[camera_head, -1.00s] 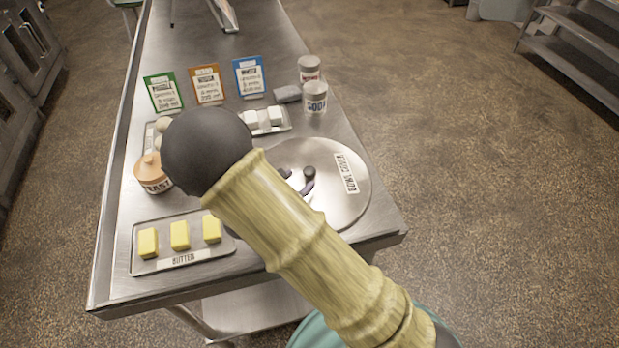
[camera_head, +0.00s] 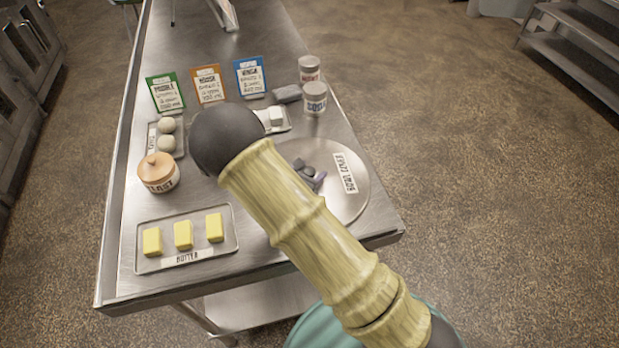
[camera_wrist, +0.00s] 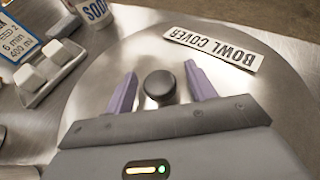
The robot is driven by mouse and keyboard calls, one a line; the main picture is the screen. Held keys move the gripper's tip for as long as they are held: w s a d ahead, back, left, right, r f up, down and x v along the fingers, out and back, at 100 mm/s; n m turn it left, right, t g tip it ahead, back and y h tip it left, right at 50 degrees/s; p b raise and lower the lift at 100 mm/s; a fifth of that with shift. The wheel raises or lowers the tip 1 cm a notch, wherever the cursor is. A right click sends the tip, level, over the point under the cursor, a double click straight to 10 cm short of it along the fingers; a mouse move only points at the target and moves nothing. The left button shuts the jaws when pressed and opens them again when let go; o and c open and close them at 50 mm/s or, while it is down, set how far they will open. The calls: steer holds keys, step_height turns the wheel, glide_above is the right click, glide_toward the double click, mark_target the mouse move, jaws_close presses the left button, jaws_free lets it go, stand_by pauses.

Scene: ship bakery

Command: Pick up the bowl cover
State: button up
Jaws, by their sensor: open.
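The bowl cover (camera_head: 350,205) is a round, flat metal disc with a white "BOWL COVER" label and a dark central knob. It lies at the table's right front corner, partly hidden behind my arm in the head view. In the wrist view the bowl cover (camera_wrist: 262,90) fills much of the picture. Its dark knob (camera_wrist: 159,86) stands between the two purple fingers of my gripper (camera_wrist: 158,88). The fingers are open, one on each side of the knob, with gaps visible on both sides. In the head view my gripper (camera_head: 316,178) is low over the cover, mostly hidden.
A butter tray (camera_head: 226,246) and a yeast jar (camera_head: 158,178) stand left of the cover. A soda jar (camera_head: 314,100), another jar (camera_head: 309,70), a tray of white blocks (camera_head: 285,127) and upright recipe cards (camera_head: 209,86) stand behind. The table's front edge is close.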

mark_target(310, 170)
stand_by(0.4)
jaws_close()
steer(key=shift+r, duration=0.2)
step_height(310, 170, up, 10)
steer(key=shift+f+b, duration=0.15)
steer(key=shift+b, duration=0.75)
